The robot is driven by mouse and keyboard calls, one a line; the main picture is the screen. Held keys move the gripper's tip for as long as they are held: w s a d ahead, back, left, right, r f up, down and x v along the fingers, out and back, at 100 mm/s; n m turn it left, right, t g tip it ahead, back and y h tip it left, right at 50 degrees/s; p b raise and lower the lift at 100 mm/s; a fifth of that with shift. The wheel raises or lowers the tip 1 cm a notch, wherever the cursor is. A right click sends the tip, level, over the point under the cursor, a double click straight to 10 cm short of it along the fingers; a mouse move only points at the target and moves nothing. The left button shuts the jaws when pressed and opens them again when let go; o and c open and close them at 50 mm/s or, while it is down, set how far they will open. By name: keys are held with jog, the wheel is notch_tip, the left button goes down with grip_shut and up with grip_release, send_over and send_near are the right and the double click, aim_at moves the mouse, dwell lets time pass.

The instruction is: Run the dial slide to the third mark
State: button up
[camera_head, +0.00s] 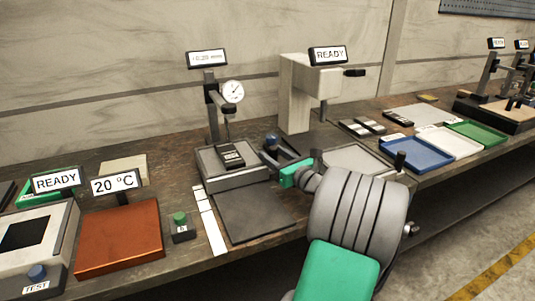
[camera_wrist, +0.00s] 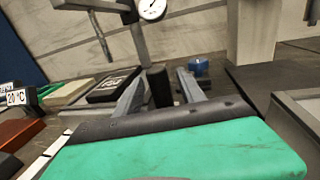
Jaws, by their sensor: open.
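The dial gauge (camera_head: 232,91) hangs on a dark upright stand above a grey base (camera_head: 205,171). Its round face also shows at the top of the wrist view (camera_wrist: 152,9). A black block (camera_head: 230,156) lies on the base. My gripper (camera_head: 275,155) is open just right of the base. In the wrist view, a black upright handle (camera_wrist: 159,88) stands between the two spread fingers of my gripper (camera_wrist: 162,85), with gaps visible on both sides. I cannot tell which mark the slide is at; no scale is readable.
A blue knob (camera_head: 271,139) sits close behind my gripper. A pale stand with a READY sign (camera_head: 328,56) rises behind to the right. A dark mat (camera_head: 250,214) and white strips (camera_head: 210,220) lie in front of the base. Blue, white and green trays stand farther right.

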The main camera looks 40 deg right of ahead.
jog(key=shift+w, duration=1.55)
jog(key=shift+d, duration=0.1)
jog(key=shift+c, duration=0.5)
grip_shut()
